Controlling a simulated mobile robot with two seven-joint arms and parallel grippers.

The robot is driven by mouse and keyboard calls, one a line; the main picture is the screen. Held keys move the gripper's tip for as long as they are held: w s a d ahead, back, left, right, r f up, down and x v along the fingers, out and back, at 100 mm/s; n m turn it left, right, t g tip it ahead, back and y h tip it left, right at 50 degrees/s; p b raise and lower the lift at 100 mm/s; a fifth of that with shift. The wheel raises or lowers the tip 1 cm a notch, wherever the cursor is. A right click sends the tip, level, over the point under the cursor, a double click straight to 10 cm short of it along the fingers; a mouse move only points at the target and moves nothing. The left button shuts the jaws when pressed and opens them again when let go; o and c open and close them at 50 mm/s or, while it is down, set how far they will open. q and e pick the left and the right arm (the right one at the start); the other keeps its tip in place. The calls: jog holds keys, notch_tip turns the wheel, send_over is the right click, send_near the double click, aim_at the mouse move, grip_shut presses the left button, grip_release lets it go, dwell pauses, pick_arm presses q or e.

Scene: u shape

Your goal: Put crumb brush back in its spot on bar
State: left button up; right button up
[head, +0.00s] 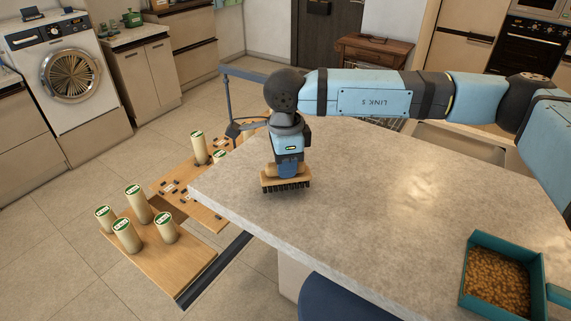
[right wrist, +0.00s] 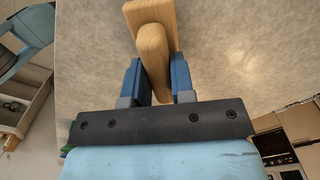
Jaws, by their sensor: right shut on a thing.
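The crumb brush (head: 286,181) has a wooden back and dark bristles that point down. It is over the left end of the grey bar top (head: 400,190), with the bristles at or just above the surface; I cannot tell if they touch. My right gripper (head: 290,168) is shut on the brush from above. In the right wrist view the wooden handle (right wrist: 153,62) sits between the two blue fingers of the gripper (right wrist: 156,82). My left gripper is not in view.
A teal box of brown pellets (head: 499,278) stands at the bar's near right. Wooden boards (head: 165,255) with several cylinders lie beyond the bar's left edge. A dark blue seat (head: 340,300) is below the front edge. The middle of the bar is clear.

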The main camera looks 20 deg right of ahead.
jog(key=shift+f, duration=0.5)
jog(key=shift+f, duration=0.1)
jog(key=shift+f, duration=0.1)
jog(key=o, duration=0.8)
jog(key=shift+o, duration=0.2)
